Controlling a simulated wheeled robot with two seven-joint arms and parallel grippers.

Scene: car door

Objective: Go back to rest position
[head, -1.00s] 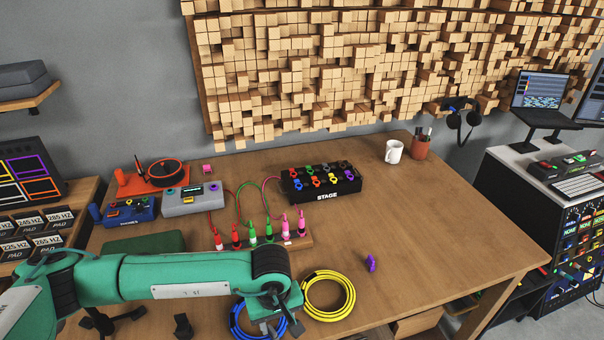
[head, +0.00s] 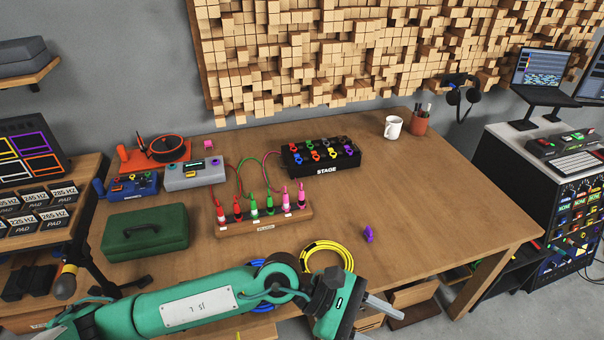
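My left arm comes in from the lower left and reaches across the front of the wooden table (head: 420,200). My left gripper (head: 372,318) is at the bottom, right of centre, by the table's front edge. One grey finger points to the right; the rest is cut off or hidden, so I cannot tell whether it is open or shut. I see nothing held in the visible part. My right gripper is not in view.
A yellow cable coil (head: 328,248) lies just behind my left arm, and a blue coil (head: 262,306) is mostly hidden by it. A green case (head: 146,232), a plug rack (head: 262,222), a stage box (head: 321,158) and a purple piece (head: 368,234) are on the table. The table's right side is clear.

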